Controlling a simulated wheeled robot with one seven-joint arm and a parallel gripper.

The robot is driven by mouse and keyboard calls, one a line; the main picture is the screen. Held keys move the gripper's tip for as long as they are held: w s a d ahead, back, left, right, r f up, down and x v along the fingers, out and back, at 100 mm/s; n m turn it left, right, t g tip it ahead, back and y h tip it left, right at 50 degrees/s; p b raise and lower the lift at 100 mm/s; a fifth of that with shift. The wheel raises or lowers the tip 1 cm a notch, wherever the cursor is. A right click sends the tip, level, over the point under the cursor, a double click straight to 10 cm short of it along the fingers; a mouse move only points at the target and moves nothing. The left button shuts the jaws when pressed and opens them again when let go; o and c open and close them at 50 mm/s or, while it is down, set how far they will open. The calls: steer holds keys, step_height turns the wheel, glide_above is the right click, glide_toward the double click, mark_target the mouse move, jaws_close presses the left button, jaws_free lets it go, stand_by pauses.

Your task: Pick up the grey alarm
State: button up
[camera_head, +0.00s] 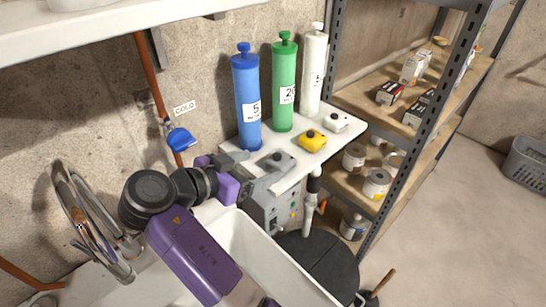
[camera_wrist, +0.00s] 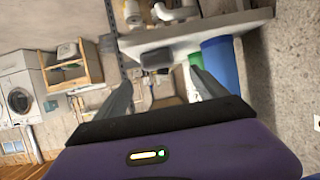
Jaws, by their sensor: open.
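The grey alarm (camera_head: 281,159), a small box with a dark knob, sits on the white shelf (camera_head: 292,176) near its front left part. A dark grey shape that looks like it shows in the wrist view (camera_wrist: 157,59), beyond and between the fingertips. My gripper (camera_head: 256,170) is open and empty at the shelf's left end, just left of the alarm. In the wrist view my gripper (camera_wrist: 160,82) has its two fingers spread apart. Whether a finger touches the alarm is unclear.
A yellow alarm (camera_head: 313,141) and a white alarm (camera_head: 336,122) sit farther right on the shelf. Blue (camera_head: 248,100), green (camera_head: 284,85) and white (camera_head: 313,75) cylinders stand behind. A grey control box (camera_head: 265,210) is below, beside a white sink (camera_head: 250,245).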

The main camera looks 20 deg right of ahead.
mark_target(276, 159)
steer(key=x, duration=0.2)
steer(key=p+x, duration=0.1)
steer(key=x, duration=0.1)
steer(key=p+x, duration=0.1)
steer(key=x, duration=0.1)
steer(key=shift+d+r, duration=0.2)
steer(key=shift+d, duration=0.05)
steer(key=shift+w+d+f, duration=0.2)
steer(key=shift+d+f, duration=0.1)
steer(key=shift+d, duration=0.05)
steer(key=c, duration=1.6)
steer(key=shift+o, duration=0.2)
steer(key=shift+r, duration=0.1)
